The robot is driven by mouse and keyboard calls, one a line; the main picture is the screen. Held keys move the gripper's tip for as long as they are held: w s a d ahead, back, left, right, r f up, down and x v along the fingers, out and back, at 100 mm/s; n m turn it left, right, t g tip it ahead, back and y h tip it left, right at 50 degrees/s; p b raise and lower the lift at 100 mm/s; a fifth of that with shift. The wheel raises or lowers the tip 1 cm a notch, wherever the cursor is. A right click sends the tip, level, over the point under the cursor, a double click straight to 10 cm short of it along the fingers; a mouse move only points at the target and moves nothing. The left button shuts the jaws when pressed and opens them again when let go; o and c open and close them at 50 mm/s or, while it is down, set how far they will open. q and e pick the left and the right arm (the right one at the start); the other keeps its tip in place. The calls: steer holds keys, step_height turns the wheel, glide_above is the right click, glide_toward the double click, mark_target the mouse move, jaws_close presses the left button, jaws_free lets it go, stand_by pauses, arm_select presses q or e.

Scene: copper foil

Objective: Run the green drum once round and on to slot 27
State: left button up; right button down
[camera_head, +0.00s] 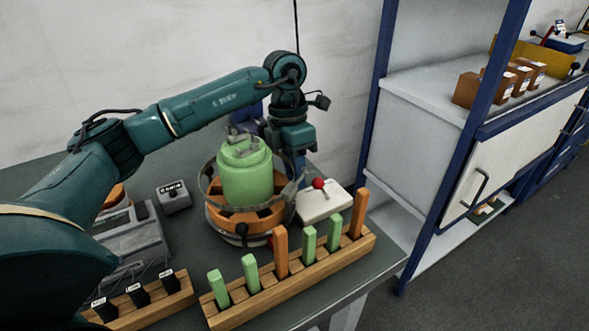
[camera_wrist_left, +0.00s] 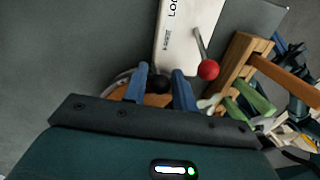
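The light green drum (camera_head: 246,175) stands upright on an orange round turntable (camera_head: 240,219) inside a grey ring. My left gripper (camera_wrist_left: 160,78) reaches down behind the drum's right side; its fingertips are hidden in the head view. In the left wrist view its blue fingers sit close on both sides of a black knob (camera_wrist_left: 158,84) by the orange disc (camera_wrist_left: 125,95), with no clear gap. A white box (camera_head: 322,203) with a red-balled lever (camera_head: 319,184) is beside the turntable; its lettering is partly cut off in the wrist view (camera_wrist_left: 190,35). Slot numbers are unreadable. My right gripper is not seen.
A wooden rack (camera_head: 290,279) with green and orange upright pegs stands in front. A smaller rack (camera_head: 150,303) holds black labelled pieces at lower left. A small grey counter box (camera_head: 174,199) is left of the turntable. A blue-framed shelf (camera_head: 425,100) stands at right.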

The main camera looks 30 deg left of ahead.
arm_select(q)
jaws_close()
stand_by(0.3)
